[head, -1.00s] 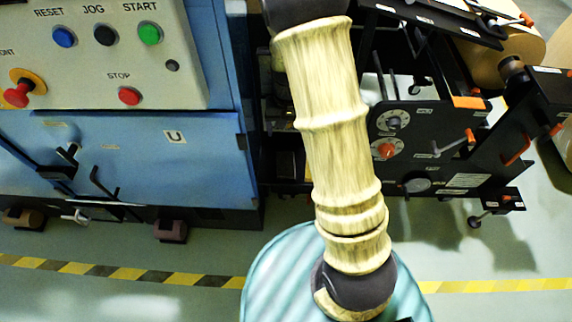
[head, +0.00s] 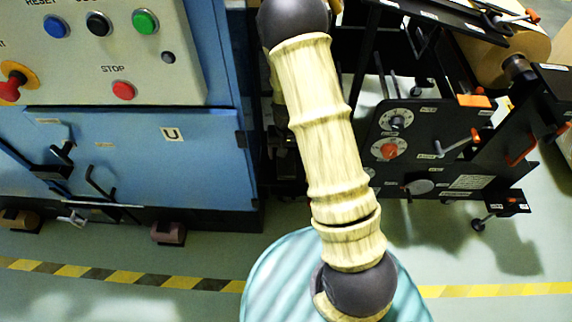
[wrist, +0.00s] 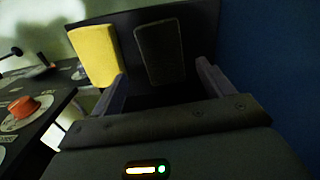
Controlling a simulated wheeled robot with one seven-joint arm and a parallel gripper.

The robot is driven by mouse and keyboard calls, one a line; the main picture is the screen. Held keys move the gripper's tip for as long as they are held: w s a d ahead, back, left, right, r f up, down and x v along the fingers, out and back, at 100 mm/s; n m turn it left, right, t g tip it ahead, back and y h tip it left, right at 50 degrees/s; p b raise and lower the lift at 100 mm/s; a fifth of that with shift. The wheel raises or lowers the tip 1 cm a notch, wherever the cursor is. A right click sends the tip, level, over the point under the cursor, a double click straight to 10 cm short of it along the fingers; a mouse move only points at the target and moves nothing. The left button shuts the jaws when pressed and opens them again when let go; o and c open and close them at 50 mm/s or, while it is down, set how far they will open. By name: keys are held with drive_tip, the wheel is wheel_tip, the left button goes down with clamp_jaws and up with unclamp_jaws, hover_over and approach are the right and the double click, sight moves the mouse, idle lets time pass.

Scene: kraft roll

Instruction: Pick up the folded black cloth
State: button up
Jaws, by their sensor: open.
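In the wrist view, the folded black cloth (wrist: 160,52) appears as a dark, upright-looking rectangular pad against a dark panel or shelf. My gripper (wrist: 161,72) is open, with one finger on each side of the cloth in the picture. The fingers look apart from it, and nothing is held between them. The lower end of the cloth is in deep shade. In the head view my arm hides the area behind it, and neither the gripper nor the cloth can be made out.
A yellow folded pad (wrist: 95,54) lies close to the left of the cloth. A red-orange knob (wrist: 20,107) on a dark plate is further left, and a dark blue wall is on the right. In the head view, a blue cabinet (head: 140,150) stands left of a black machine frame (head: 440,150).

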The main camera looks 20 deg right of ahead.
sight(286, 162)
drive_tip(key=f, duration=0.2)
drive_tip(key=f+b, duration=0.1)
drive_tip(key=f, duration=0.2)
drive_tip(key=shift+w+a+f, duration=0.1)
drive_tip(key=shift+w+a, duration=0.05)
drive_tip(key=shift+a, duration=0.05)
idle(0.4)
drive_tip(key=c, duration=1.1)
drive_tip(key=shift+o, duration=0.2)
